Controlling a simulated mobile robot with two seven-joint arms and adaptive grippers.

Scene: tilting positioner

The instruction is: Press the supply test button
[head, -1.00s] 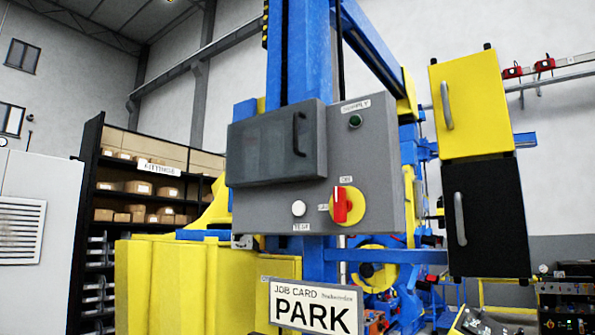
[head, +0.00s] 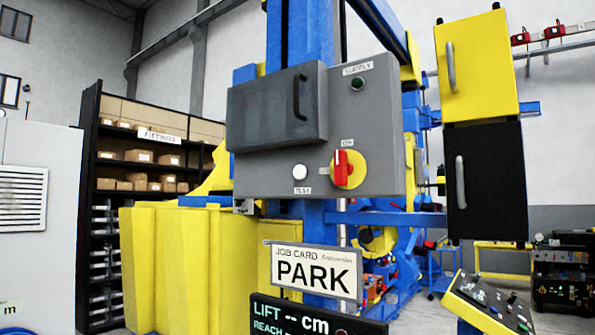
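The supply test button is a small round white button (head: 300,172) above a "TEST" label, low on a grey control box (head: 375,120) fixed to a blue column. To its right is a red rotary switch (head: 342,169) on a yellow disc, its handle upright towards the "ON" label. A dark green supply lamp (head: 357,83) sits below the "SUPPLY" label and looks unlit. A dark door with a black handle (head: 300,97) covers the box's upper left. Neither of my grippers shows in the head view.
A job card reading "PARK" (head: 316,273) and a dark display with "LIFT" (head: 300,317) stand below the box. Yellow (head: 487,65) and black (head: 490,185) cabinets hang at right. A sloped button console (head: 487,305) is at lower right. Yellow panels (head: 170,265) stand at lower left.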

